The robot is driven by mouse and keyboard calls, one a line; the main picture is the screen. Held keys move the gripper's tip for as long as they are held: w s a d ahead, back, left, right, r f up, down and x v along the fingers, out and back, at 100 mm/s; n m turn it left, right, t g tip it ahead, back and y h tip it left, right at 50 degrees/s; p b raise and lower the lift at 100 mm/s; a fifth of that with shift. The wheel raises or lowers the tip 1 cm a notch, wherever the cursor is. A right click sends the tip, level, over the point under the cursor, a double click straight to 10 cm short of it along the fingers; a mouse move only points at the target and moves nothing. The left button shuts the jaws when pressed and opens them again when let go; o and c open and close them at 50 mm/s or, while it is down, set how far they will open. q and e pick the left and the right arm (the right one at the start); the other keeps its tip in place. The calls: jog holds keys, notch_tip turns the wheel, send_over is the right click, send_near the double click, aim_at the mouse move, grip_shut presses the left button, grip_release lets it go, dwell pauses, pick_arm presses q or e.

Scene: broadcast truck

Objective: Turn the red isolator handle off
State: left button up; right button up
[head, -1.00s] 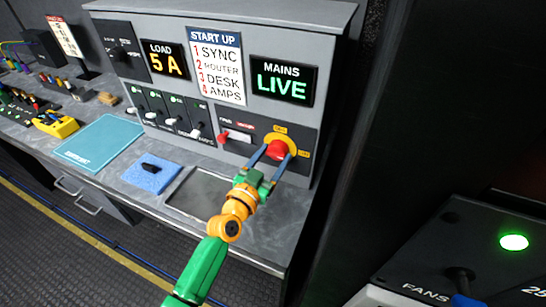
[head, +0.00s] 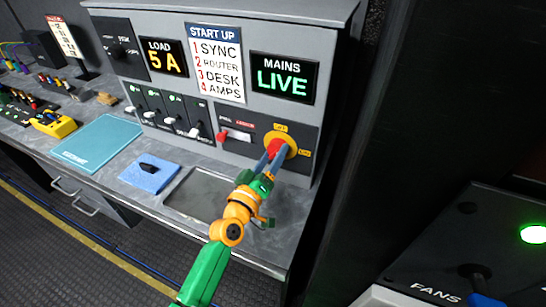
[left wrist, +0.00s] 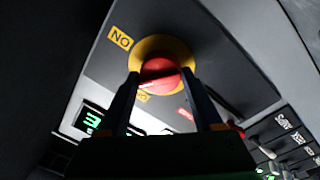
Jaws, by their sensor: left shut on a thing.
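The red isolator handle (head: 277,147) sits on a round yellow plate (head: 293,144) at the right of the grey console's lower panel. My left gripper (head: 272,160) has its two blue-grey fingers shut on the handle. In the left wrist view the red handle (left wrist: 160,74) shows between the fingertips, with the yellow plate (left wrist: 147,47) around it and a "NO" label (left wrist: 121,38) beside it. The fingers hide part of the handle in the head view. The mains display (head: 282,78) reads "LIVE" in green.
A smaller red-tipped switch (head: 222,137) sits left of the handle. Several breaker levers (head: 170,121) are further left. A fans panel (head: 450,255) stands at the lower right.

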pick_arm(q)
jog(key=n, duration=0.7)
jog(key=shift+f+n+t, duration=0.1)
jog(key=shift+n+t, duration=0.2)
dwell(0.4)
jog(key=o, duration=1.3)
jog(key=shift+w+d, duration=0.1)
jog(key=shift+o, duration=0.2)
jog(key=v, duration=0.7)
jog(key=shift+d, duration=0.1)
